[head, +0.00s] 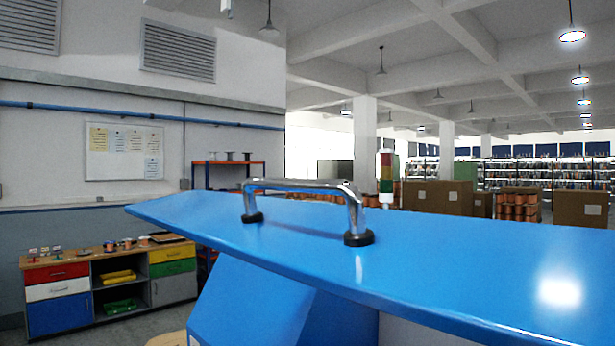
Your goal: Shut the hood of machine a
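A large blue hood panel (470,250) fills the lower right of the head view, very close to the camera. A chrome bar handle (305,186) stands on its top face on two black feet. The panel looks tilted, and a blue body part of the machine (255,300) shows below it. I cannot tell from this view how far the hood is open. No label naming the machine is visible. Neither of my grippers is in view.
A low cabinet (110,285) with coloured drawers and small items stands at the left wall. A signal light (386,175) rises behind the panel. Cardboard boxes (438,196) and copper-coloured spools (517,205) stand farther back. Some floor shows at lower left.

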